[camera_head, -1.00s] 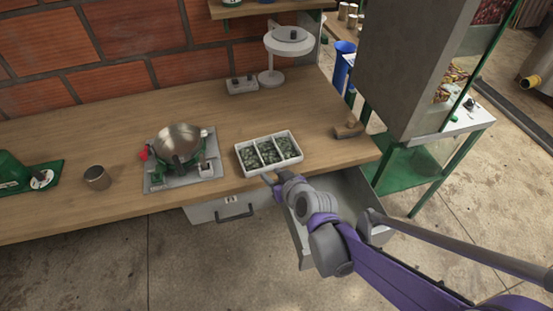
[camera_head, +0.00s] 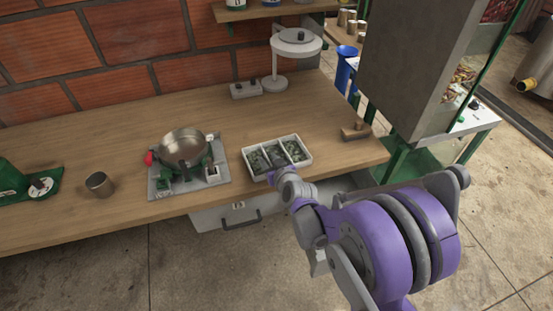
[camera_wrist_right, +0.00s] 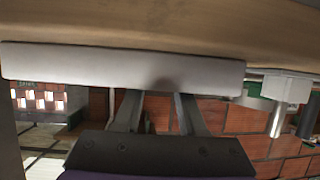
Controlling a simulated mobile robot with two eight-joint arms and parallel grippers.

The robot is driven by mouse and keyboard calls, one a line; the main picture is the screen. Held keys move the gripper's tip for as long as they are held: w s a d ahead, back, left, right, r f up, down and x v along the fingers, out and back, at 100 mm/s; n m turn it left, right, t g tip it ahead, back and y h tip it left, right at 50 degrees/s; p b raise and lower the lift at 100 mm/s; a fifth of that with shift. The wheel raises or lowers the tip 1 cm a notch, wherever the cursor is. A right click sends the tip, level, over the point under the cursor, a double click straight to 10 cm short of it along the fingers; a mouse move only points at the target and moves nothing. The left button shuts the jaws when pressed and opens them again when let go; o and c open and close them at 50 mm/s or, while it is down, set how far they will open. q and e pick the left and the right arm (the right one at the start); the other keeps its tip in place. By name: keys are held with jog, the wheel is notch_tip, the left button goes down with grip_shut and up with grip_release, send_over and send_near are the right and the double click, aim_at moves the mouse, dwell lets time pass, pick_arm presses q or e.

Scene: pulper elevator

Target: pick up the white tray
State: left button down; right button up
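The white tray (camera_head: 302,162) sits near the front edge of the wooden worktop. It has three compartments holding dark grey-green pieces. My right gripper (camera_head: 268,176) is at the tray's front side, partly hidden by my own wrist. In the right wrist view, which is upside down, the tray's pale side wall (camera_wrist_right: 70,65) lies across the picture. The two fingers of my right gripper (camera_wrist_right: 158,100) reach up to this wall with a gap between them. Their tips are hidden, so I cannot tell whether they touch the tray. My left gripper is not in view.
A metal bowl on a grey device (camera_head: 185,150), a metal cup (camera_head: 99,185) and a green device (camera_head: 20,185) stand to the left. A white stand (camera_head: 275,70) is behind. A drawer (camera_head: 240,215) is below the worktop.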

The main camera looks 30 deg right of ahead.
jog(key=shift+x, duration=0.9)
jog(key=shift+c, duration=0.3)
grip_shut()
dwell(0.4)
